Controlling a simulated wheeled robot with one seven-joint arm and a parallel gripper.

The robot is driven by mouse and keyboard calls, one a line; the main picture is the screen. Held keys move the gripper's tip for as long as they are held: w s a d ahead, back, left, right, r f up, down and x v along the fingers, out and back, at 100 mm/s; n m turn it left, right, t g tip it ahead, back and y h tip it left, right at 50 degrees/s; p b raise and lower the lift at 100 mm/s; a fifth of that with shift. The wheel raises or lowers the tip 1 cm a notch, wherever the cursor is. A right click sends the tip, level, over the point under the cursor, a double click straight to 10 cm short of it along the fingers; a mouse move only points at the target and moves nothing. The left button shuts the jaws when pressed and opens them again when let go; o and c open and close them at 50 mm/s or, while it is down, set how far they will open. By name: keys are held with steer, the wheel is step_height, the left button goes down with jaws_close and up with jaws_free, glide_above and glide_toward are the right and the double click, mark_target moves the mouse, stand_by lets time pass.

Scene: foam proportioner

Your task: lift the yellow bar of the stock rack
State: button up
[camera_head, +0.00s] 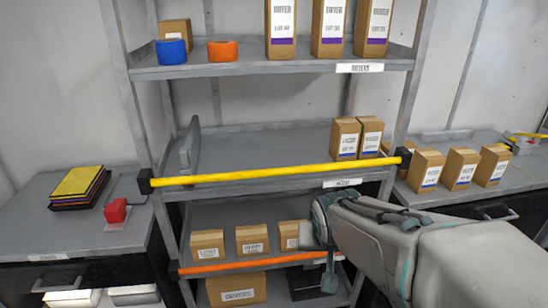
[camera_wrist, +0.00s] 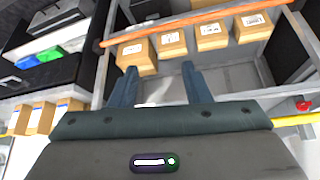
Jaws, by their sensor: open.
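The yellow bar (camera_head: 275,173) runs level across the front of the stock rack (camera_head: 270,68), at the middle shelf, between two dark end brackets. My gripper (camera_head: 322,245) is in front of the rack, below the right half of the yellow bar and not touching it. In the wrist view, my gripper's two fingers (camera_wrist: 159,78) are apart with nothing between them. They point toward the boxes by the orange bar.
An orange bar (camera_head: 230,267) crosses the rack lower down, with small boxes (camera_head: 252,238) behind it. Boxes (camera_head: 345,138) stand on the middle shelf at right. Side counters hold a folder stack (camera_head: 79,187), a red object (camera_head: 116,211) and more boxes (camera_head: 461,168).

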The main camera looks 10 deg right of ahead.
steer(key=w+d+f+m+t, duration=0.3)
steer(key=w+t, duration=0.1)
steer(key=w, duration=0.6)
steer(key=m+t+y+b, duration=0.3)
steer(key=m+t+y, duration=0.4)
steer(key=t+y, duration=0.2)
glide_toward(287, 174)
steer(key=p+x, duration=0.2)
steer(key=x, duration=1.1)
jaws_close()
